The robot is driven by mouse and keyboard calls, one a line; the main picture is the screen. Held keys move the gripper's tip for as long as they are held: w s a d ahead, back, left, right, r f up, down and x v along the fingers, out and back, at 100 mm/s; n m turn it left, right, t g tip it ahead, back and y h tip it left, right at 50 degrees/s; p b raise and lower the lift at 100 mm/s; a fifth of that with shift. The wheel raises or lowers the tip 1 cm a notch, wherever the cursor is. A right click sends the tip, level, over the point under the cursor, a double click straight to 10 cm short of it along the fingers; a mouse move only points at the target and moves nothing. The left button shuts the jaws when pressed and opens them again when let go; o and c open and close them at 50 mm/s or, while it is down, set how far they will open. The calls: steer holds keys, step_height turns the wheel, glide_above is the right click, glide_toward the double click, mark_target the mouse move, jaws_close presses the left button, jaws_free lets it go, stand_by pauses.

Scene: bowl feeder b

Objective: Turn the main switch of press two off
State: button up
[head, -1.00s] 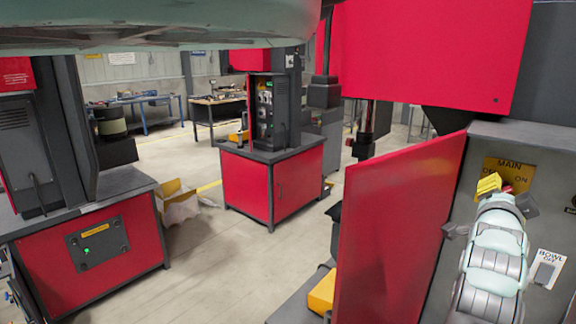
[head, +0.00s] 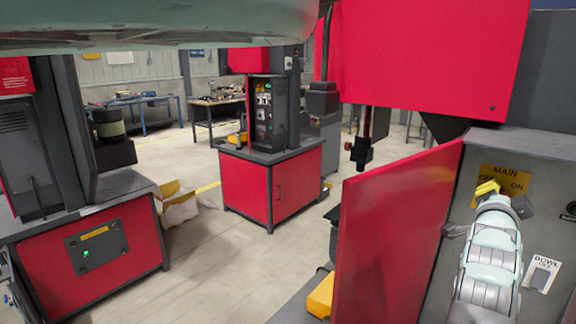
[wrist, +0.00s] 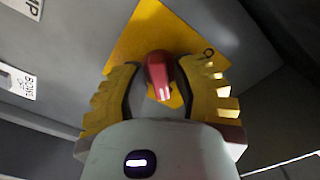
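The main switch is a red knob (wrist: 158,72) on a yellow plate (wrist: 150,35) in the wrist view. In the head view the plate (head: 502,171) reads MAIN, with ON at its right, inside the open cabinet at the right; my gripper hides the knob there. My gripper (wrist: 160,68) has its two yellow fingers on either side of the knob, with a gap visible on both sides. It is open and close to the plate. In the head view my gripper (head: 503,196) reaches up in front of the plate.
The red cabinet door (head: 390,235) stands open just left of my arm. A BOWL switch plate (head: 543,271) sits below and right of my gripper. Another red machine (head: 270,185) stands further back, and one with a green light (head: 95,245) at the left.

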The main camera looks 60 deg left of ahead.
jaws_close()
steer(key=shift+f, duration=0.1)
steer(key=shift+f+n+b, duration=0.2)
steer(key=shift+n+b, duration=0.1)
steer(key=shift+b, duration=0.25)
steer(key=n+b, duration=0.3)
steer(key=b, duration=0.2)
steer(key=shift+f+n, duration=0.15)
steer(key=shift+n, duration=0.15)
steer(key=n+b, duration=0.5)
steer(key=n, duration=0.1)
steer(key=n+b, duration=0.1)
steer(key=n, duration=0.2)
steer(key=shift+n, duration=0.4)
steer(key=shift+n+b, duration=0.3)
steer(key=shift+n, duration=1.6)
